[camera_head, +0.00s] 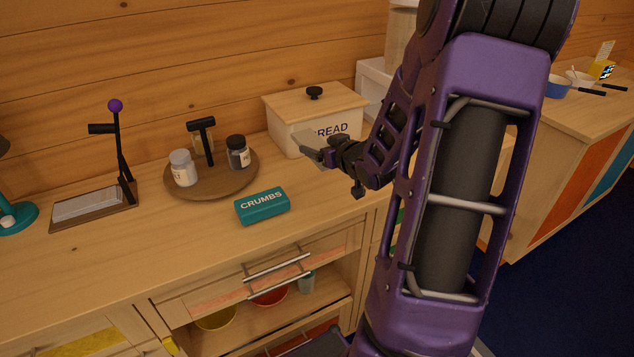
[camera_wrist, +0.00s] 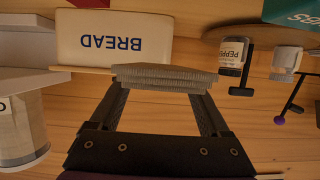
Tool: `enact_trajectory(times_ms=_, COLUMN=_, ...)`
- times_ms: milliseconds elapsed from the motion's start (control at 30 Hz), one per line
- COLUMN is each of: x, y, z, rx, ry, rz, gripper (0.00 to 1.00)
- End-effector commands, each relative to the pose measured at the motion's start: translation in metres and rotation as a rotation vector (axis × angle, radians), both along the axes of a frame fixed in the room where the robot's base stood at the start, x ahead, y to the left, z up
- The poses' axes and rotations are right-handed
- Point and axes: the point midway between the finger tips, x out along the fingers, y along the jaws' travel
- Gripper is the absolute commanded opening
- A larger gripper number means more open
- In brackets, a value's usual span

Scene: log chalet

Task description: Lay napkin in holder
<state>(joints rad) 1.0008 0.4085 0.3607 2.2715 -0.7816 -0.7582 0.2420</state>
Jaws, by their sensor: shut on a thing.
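My gripper (camera_head: 322,150) is shut on a grey, flat, ridged piece that looks like the folded napkin (camera_head: 312,143). It holds the napkin above the counter, in front of the bread box. In the wrist view the napkin (camera_wrist: 165,77) spans the fingertips. What looks like the napkin holder (camera_head: 93,204) stands at the left of the counter, well apart from my gripper. It has a wooden base with a pale inset and a raised black arm with a purple knob (camera_head: 115,105). That knob also shows in the wrist view (camera_wrist: 279,120).
A round wooden tray (camera_head: 222,190) carries a white-capped jar (camera_head: 182,168), a dark-capped pepper jar (camera_head: 238,153) and a black T-handled piece (camera_head: 201,126). A teal CRUMBS box (camera_head: 262,206) lies in front. The bread box (camera_head: 312,115) stands behind my gripper.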

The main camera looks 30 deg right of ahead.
Motion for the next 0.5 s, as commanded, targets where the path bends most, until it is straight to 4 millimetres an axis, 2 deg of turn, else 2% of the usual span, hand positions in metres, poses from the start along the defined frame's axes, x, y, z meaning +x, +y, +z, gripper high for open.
enact_trajectory(times_ms=200, x=0.0, y=0.001, z=-0.036, rx=0.006, ry=0.003, rz=0.0, gripper=0.27)
enact_trajectory(times_ms=400, x=0.0, y=0.001, z=-0.055, rx=0.003, ry=0.001, rz=0.001, gripper=0.27)
enact_trajectory(times_ms=500, x=0.0, y=0.001, z=-0.072, rx=0.005, ry=0.003, rz=-0.001, gripper=0.27)
